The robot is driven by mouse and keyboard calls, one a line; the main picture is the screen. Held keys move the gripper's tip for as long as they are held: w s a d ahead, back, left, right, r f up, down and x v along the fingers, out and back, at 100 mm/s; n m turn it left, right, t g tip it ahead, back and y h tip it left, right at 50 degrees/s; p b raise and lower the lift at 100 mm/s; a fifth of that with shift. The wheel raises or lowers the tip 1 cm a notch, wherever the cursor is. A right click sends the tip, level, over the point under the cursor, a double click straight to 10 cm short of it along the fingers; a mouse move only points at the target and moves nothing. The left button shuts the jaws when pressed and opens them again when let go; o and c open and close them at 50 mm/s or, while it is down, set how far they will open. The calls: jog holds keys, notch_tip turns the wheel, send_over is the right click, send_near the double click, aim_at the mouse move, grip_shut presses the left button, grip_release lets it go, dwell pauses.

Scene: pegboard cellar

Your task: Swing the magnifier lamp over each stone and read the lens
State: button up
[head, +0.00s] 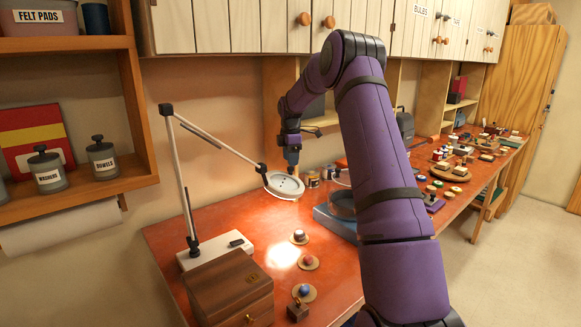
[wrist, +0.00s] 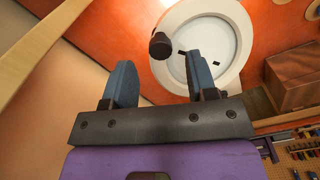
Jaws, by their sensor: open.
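The magnifier lamp (head: 285,185) hangs over the bench on a white jointed arm from a pale base (head: 214,250). Its white ring head and round lens (wrist: 205,52) fill the upper right of the wrist view. A dark knob (wrist: 160,46) sits at the ring's edge. My gripper (head: 291,160) is just above the lamp head. In the wrist view its blue fingers (wrist: 160,75) are open, with the knob beyond and between their tips; I see no contact. Three stones sit on round discs: a dark one (head: 299,234), a red one (head: 309,260) and a blue one (head: 304,289).
A wooden box (head: 230,287) stands at the bench's front left, with a small brown object (head: 297,311) beside it. A blue-based item (head: 335,221) is partly hidden by my arm. Several small items crowd the far bench (head: 455,165). Cabinets (head: 230,28) hang above.

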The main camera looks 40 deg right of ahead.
jog(key=shift+f, duration=1.65)
grip_shut()
